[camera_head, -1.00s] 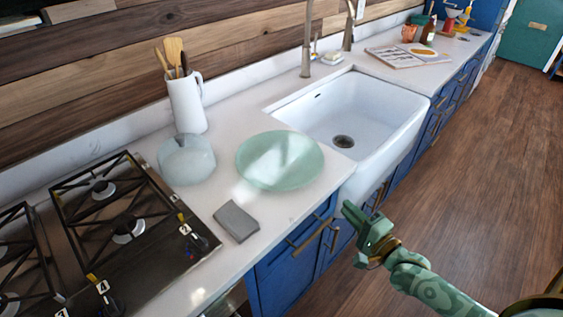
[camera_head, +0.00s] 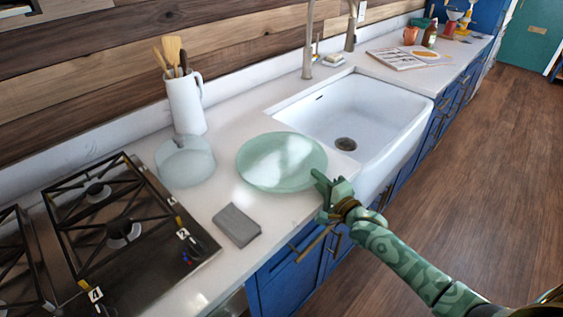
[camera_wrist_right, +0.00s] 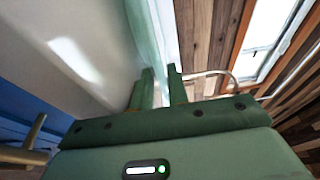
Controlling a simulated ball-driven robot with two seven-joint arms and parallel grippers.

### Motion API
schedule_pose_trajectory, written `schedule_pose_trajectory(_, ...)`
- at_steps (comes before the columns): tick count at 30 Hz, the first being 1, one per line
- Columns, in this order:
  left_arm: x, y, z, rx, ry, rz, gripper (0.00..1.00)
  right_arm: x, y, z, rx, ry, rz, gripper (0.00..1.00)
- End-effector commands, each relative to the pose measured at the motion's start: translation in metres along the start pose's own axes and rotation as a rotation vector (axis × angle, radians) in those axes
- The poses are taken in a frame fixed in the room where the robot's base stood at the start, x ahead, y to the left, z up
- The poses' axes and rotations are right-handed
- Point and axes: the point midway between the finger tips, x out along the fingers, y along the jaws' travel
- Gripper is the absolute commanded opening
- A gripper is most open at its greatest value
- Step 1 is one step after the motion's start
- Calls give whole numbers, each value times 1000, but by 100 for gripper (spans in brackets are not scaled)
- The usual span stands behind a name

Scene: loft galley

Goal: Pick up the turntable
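The turntable (camera_head: 281,160) appears to be the wide, round, pale green disc on the white counter, left of the sink. My right gripper (camera_head: 320,184) is at the disc's right edge, over the counter's front side. In the right wrist view, the two fingers of this gripper (camera_wrist_right: 161,80) stand apart. The thin green edge of the disc (camera_wrist_right: 146,30) runs down to the gap between them. Whether either finger touches it cannot be told. My left gripper is out of view.
A white jug of utensils (camera_head: 186,103) is behind. The stove (camera_head: 120,235) is left, and the sink (camera_head: 350,115) is right.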

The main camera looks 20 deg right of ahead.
Motion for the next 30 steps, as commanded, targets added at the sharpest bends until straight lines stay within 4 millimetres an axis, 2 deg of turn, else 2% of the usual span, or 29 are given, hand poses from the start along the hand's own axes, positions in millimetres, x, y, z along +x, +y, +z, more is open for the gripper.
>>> schedule_pose_trajectory(2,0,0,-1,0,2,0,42,0,0,0,0,0,0,16)
schedule_pose_trajectory(4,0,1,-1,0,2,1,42,0,0,0,0,0,0,0)
schedule_pose_trajectory(17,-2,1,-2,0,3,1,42,0,-6,0,1,0,-6,0)
schedule_pose_trajectory(20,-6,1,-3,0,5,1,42,0,-14,0,0,0,-8,0)
schedule_pose_trajectory(24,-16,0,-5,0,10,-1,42,0,-38,0,1,0,-11,0)
schedule_pose_trajectory(30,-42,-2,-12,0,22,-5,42,-21,-79,26,7,0,-11,0)
